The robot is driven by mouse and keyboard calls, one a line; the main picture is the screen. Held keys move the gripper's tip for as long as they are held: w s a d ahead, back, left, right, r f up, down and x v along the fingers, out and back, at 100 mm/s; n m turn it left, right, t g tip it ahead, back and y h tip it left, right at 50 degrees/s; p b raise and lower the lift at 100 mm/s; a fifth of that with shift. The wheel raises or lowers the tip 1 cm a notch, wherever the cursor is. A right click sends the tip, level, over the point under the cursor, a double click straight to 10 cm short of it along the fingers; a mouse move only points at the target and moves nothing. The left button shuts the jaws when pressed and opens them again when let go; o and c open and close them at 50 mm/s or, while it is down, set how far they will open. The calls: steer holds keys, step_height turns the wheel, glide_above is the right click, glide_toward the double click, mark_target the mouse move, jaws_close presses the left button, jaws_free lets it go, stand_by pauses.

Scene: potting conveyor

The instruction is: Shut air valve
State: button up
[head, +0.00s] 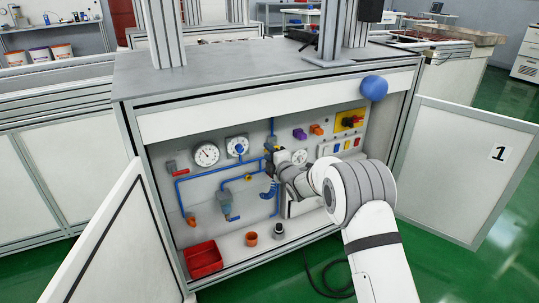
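Blue air pipes (222,174) run over the back panel inside the open cabinet. A red-handled fitting (177,170) sits at the panel's left, and a small yellow part (249,178) sits on the pipe in the middle. I cannot tell for sure which one is the air valve. My gripper (268,150) is small and dark in this view, in front of the middle of the panel near a pipe. A yellow spot shows at its tip. Whether its fingers are open or touching anything is too small to tell. My arm hides the lower right of the panel.
Two gauges (206,154) are at the upper left. A red knob on a yellow plate (350,121) is at the upper right. A red bin (204,258) and an orange cup (251,239) stand on the cabinet floor. Open doors flank the cabinet, the right one (462,165) marked 1.

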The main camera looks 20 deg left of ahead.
steer(key=shift+s+d, duration=0.1)
steer(key=p+v, duration=0.2)
steer(key=v, duration=0.5)
steer(key=shift+s+d+p, duration=0.2)
steer(key=shift+p, duration=0.1)
